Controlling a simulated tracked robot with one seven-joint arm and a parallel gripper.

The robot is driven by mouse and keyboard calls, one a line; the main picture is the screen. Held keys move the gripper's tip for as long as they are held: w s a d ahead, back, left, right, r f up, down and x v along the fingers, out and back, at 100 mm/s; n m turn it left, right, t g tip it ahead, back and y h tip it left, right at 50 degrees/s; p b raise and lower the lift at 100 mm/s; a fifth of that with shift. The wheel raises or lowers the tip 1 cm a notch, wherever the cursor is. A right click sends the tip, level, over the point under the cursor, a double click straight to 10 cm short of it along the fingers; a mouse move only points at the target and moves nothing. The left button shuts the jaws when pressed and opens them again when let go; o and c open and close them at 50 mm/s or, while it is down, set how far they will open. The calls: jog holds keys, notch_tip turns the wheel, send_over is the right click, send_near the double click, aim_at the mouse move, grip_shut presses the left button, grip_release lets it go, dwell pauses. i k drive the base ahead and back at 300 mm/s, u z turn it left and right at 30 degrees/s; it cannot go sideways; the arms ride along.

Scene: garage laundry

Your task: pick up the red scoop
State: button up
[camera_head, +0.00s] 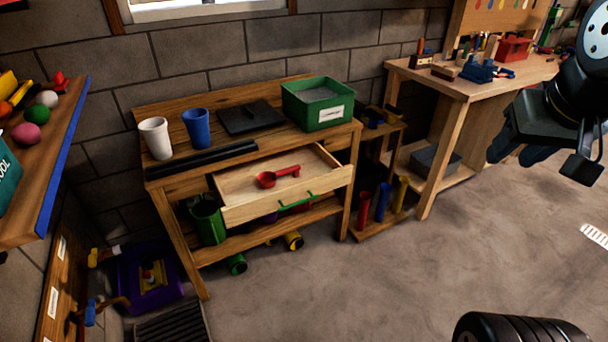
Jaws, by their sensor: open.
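The red scoop (277,177) lies in the open wooden drawer (322,188) of the bench at centre. Its round bowl is at the left and its handle points right. The drawer is pulled out and has a green handle on its front. My gripper (540,163) is at the right side of the view, in the air in front of the right workbench. It is well to the right of the scoop and apart from it. It is open, and I see nothing held in it.
On the bench top (225,144) stand a white cup (155,138), a blue cup (196,129), a dark flat plate (250,117) and a green box (318,103). A second workbench (440,82) with tools stands at right. A shelf with balls (55,150) juts in at left.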

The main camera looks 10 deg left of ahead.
aim_at(267, 180)
jog(key=z, duration=0.65)
jog(key=k, duration=0.75)
jog(key=z, duration=0.7)
jog(key=i, duration=0.45)
jog(key=u, duration=0.5)
jog(key=i, duration=1.15)
jog(key=u, duration=1.3)
jog(key=i, duration=1.15)
jog(key=u, duration=0.8)
jog(key=k, duration=0.9)
jog(key=u, duration=0.3)
jog(key=i, duration=0.25)
jog(key=z, duration=0.15)
